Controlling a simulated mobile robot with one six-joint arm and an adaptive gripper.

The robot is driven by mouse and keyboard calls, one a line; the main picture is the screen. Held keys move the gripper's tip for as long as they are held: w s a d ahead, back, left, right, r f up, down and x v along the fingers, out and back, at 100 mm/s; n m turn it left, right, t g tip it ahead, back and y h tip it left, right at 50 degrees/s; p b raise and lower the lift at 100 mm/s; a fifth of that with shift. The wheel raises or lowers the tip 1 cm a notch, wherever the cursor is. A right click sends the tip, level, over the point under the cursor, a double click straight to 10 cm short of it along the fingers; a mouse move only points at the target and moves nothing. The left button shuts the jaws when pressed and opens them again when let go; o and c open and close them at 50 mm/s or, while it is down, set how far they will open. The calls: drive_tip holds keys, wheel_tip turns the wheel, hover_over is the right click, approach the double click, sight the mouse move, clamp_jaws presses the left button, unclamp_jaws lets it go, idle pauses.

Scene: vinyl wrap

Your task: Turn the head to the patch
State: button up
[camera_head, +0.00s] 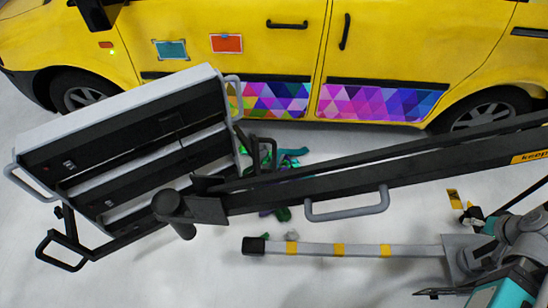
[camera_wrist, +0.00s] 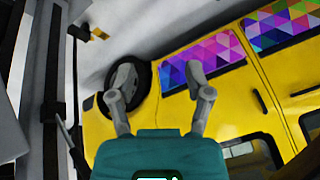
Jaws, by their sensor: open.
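A teal patch (camera_head: 171,50) and an orange-red patch (camera_head: 226,43) sit on the yellow van's (camera_head: 380,50) side, left of the door handles. Which one the task means, I cannot tell. A small green spot shows on the van left of the teal patch. My gripper (camera_wrist: 158,75) is open and empty in the wrist view, its two grey fingers apart in front of the van. The van's side (camera_wrist: 150,125) and its colourful triangle-pattern wrap (camera_wrist: 205,62) appear tilted there. Neither small patch is clearly visible in the wrist view.
A platform with a grey rim and dark slats (camera_head: 120,150) stands before the van at the left. A long black beam (camera_head: 380,172) crosses the head view. Colourful scraps (camera_head: 290,158) lie on the pale floor, partly hidden.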

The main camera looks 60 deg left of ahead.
drive_tip(key=s+a+f+n+y+b, duration=0.1)
drive_tip(key=a+f+n+y+b, duration=0.2)
drive_tip(key=a, duration=0.5)
drive_tip(key=s+a+f+n+y+b, duration=0.1)
drive_tip(key=s+a+f+b, duration=0.15)
drive_tip(key=a+b, duration=0.45)
drive_tip(key=n+y+b, duration=0.6)
drive_tip(key=y+b, duration=0.3)
drive_tip(key=b, duration=1.9)
approach(275, 152)
drive_tip(key=d, duration=0.3)
drive_tip(key=shift+s+a+f, duration=0.15)
drive_tip(key=shift+f, duration=0.05)
drive_tip(key=shift+a, duration=0.15)
drive_tip(key=shift+w+a, duration=0.3)
drive_tip(key=shift+a, duration=1.95)
drive_tip(key=shift+w+a, duration=0.3)
drive_tip(key=shift+a, duration=1.9)
drive_tip(key=shift+w+a, duration=0.3)
drive_tip(key=shift+a, duration=1.95)
